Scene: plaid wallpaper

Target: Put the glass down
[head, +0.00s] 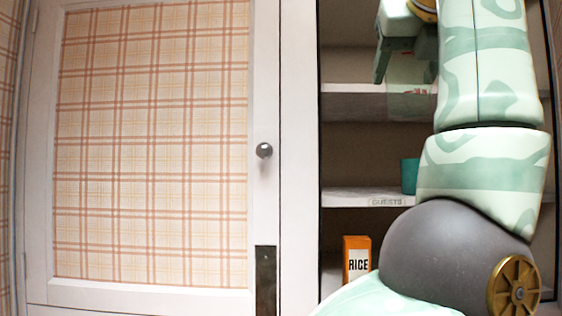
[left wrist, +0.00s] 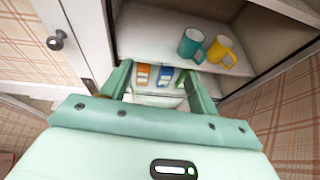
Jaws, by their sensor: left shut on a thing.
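The glass (head: 411,103) is clear with a faint green tint and hangs below my left gripper (head: 405,65) in the head view, in front of the edge of an upper shelf (head: 352,89). My left gripper is shut on it. In the left wrist view the fingers (left wrist: 160,90) stand on either side of the glass, which is see-through and hard to outline there. I cannot tell whether the glass touches any shelf. My right gripper is not in view.
An open cupboard holds a teal mug (head: 409,176) on the shelf labelled GUESTS (head: 387,202). A yellow mug (left wrist: 223,51) is beside it. An orange RICE box (head: 357,259) and a blue box (left wrist: 165,75) stand lower. A plaid door (head: 150,150) is left.

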